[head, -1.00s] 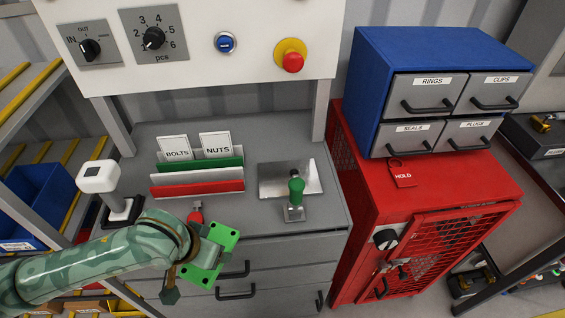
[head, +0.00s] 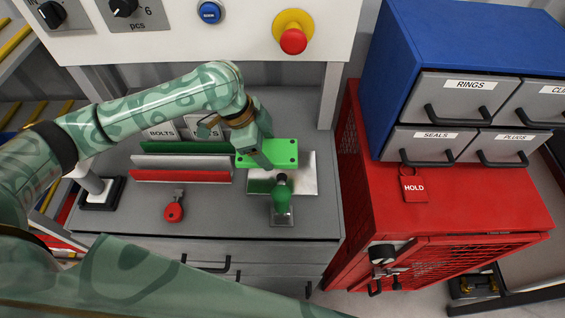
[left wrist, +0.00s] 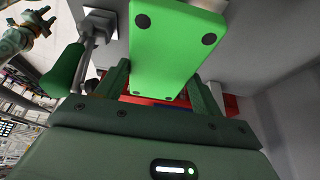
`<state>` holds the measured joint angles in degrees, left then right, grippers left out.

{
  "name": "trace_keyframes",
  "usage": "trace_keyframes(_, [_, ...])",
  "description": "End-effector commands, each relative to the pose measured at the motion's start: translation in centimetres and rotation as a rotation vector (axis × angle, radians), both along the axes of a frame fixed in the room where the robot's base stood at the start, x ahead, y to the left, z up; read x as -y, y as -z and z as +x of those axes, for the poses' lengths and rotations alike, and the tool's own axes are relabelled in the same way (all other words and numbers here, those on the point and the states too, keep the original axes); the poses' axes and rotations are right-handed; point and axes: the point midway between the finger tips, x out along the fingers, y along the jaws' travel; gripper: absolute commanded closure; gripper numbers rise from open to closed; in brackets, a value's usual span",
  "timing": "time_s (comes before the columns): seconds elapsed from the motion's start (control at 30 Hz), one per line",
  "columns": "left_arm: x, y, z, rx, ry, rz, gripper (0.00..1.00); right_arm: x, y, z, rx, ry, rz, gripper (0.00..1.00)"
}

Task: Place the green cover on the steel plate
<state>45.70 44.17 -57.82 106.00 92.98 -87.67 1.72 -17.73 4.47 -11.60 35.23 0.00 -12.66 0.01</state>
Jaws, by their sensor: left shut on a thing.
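The green cover (head: 281,147) is a flat bright green plate with dark corner dots. My left gripper (head: 262,152) is shut on it and holds it over the back part of the steel plate (head: 305,180). I cannot tell whether the cover touches the plate. In the left wrist view the cover (left wrist: 172,45) sits between the two fingers (left wrist: 160,90). The steel plate's front and right parts show; its back left is hidden. A clamp with a green handle (head: 282,190) stands at the plate's front edge. A patterned arm end, perhaps my right gripper (left wrist: 40,22), shows small in the left wrist view.
A red round-headed tag or key (head: 174,210) lies on the grey bench (head: 225,210). A rack with red, white and green dividers (head: 182,176) stands left of the plate. The red cabinet (head: 455,210) and blue drawer unit (head: 440,60) are on the right.

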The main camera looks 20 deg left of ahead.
Motion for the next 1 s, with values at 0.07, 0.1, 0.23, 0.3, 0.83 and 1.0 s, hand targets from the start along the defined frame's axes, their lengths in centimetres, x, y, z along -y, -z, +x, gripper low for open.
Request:
trace_keyframes(0.07, [1.1, 2.3, 0.6, -0.007, 0.0, 0.0, 0.61, 0.2, 1.1, 0.2, 0.001, 0.0, -0.002, 0.64])
trace_keyframes(0.1, [1.5, 2.9, 0.9, -0.007, 0.0, 0.0, 0.61, 0.2, 1.4, 0.4, 0.003, 0.001, -0.003, 0.64])
trace_keyframes(0.23, [2.4, 4.0, 1.5, -0.004, -0.002, 0.001, 0.61, 0.3, 1.7, 0.9, 0.01, 0.002, -0.004, 0.64])
trace_keyframes(0.3, [2.6, 4.3, 1.7, -0.004, -0.003, 0.002, 0.61, 0.3, 1.8, 0.8, 0.01, 0.002, -0.004, 0.64])
trace_keyframes(0.83, [3.1, 8.1, 2.1, -0.003, -0.001, 0.003, 0.61, 0.3, 3.5, 0.4, 0.0, 0.002, -0.003, 0.64])
trace_keyframes(1.0, [3.1, 8.3, 2.1, -0.003, -0.001, 0.004, 0.11, 0.3, 3.5, 0.3, 0.0, 0.002, -0.003, 0.64])
